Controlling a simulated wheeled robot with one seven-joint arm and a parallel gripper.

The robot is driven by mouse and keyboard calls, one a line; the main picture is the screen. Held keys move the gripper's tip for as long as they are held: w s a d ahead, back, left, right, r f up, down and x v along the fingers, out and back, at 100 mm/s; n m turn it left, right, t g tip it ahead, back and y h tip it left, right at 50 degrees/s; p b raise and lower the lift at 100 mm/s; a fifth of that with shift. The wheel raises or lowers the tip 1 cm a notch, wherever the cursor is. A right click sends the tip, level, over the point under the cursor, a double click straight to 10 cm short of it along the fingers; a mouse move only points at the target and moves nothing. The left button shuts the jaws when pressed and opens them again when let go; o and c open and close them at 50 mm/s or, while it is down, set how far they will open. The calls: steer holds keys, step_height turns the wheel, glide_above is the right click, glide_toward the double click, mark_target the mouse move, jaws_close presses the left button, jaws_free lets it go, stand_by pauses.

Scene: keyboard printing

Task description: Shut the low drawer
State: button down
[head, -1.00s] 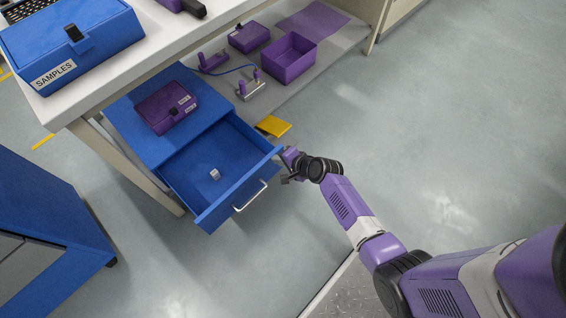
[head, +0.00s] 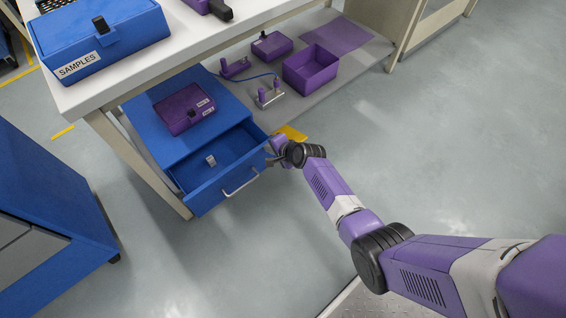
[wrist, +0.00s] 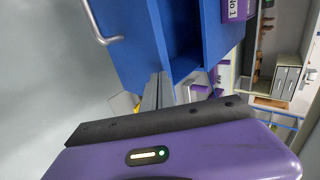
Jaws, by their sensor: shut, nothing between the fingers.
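The low drawer (head: 225,178) is blue with a silver bar handle (head: 241,182). It stands partly open from the blue cabinet (head: 200,143) under the bench, and a small pale block (head: 210,160) lies inside it. My gripper (head: 272,161) is shut and empty at the right end of the drawer front; whether it touches cannot be told for sure. In the wrist view my dark fingers (wrist: 158,92) lie against or close to the blue drawer front (wrist: 128,35), with the handle (wrist: 98,25) to the upper left.
A purple case (head: 184,108) sits on the cabinet top. An open purple bin (head: 310,69) and a smaller purple box (head: 271,46) stand on the lower shelf. A blue cabinet (head: 45,200) stands at the left. The floor in front of the drawer is clear.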

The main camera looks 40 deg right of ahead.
steer(key=w+b, duration=0.8)
steer(key=w, duration=0.6)
steer(key=shift+w, duration=0.15)
